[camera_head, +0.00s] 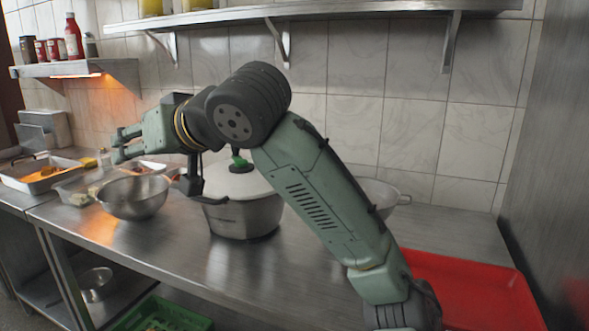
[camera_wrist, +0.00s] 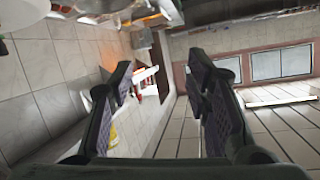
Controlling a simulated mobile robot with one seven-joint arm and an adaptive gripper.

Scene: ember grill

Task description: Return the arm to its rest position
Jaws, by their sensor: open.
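My gripper (camera_head: 122,144) is at the left end of my raised arm in the head view, pointing left above the steel counter (camera_head: 275,272). In the wrist view its two fingers are spread apart (camera_wrist: 165,90) with nothing between them. My arm is bent and passes in front of a large lidded pot (camera_head: 243,215), hiding part of it. The gripper is apart from the steel bowl (camera_head: 133,197) that stands below it on the counter.
A red tray (camera_head: 470,290) lies at the right. A colander (camera_head: 385,193) is partly behind my arm. A wall shelf (camera_head: 330,10) runs above; a smaller shelf (camera_head: 75,68) with bottles and cans is at the left. A food tray (camera_head: 40,178) stands far left.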

